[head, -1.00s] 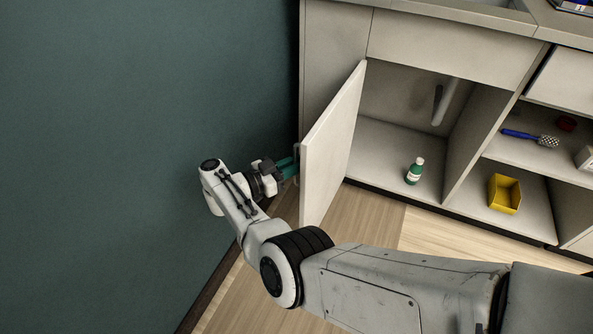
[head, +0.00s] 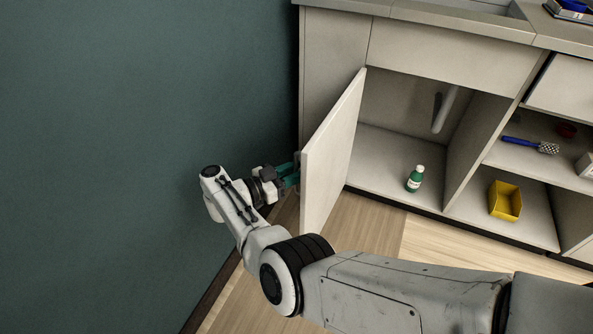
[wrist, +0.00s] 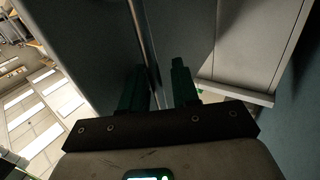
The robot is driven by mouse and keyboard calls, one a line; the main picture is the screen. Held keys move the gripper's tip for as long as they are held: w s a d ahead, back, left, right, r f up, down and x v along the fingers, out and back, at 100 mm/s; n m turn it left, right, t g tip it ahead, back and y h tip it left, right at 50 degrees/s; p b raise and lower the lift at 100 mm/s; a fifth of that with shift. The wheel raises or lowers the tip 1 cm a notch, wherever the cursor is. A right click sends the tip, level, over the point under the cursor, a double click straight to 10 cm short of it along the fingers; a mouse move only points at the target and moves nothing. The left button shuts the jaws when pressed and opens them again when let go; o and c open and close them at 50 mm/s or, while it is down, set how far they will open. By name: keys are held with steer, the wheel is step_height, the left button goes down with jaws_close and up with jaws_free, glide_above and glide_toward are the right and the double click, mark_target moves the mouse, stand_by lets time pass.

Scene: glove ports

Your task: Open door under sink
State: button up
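The door under the sink (head: 330,155) is a pale panel hinged at its left side, standing wide open and swung out from the cabinet. My gripper (head: 292,177) is at the door's outer face, on the side towards the teal wall. In the wrist view, the two dark green fingers of my gripper (wrist: 160,85) stand apart, and the slim metal door handle (wrist: 138,25) runs down between them. A gap shows between the fingers, so the gripper looks open around the handle. Exact contact with the handle is hidden.
The open sink compartment (head: 385,155) holds a green bottle (head: 415,179) and a drain pipe (head: 444,110). Shelves at right hold a yellow bin (head: 504,201) and a blue-handled brush (head: 530,145). The teal wall (head: 120,130) is close at left. Wooden floor (head: 375,225) lies before the cabinet.

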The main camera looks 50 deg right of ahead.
steer(key=b+v, duration=0.3)
steer(key=v, duration=0.7)
steer(key=shift+a+b, duration=0.2)
steer(key=shift+b, duration=0.2)
steer(key=shift+w, duration=0.1)
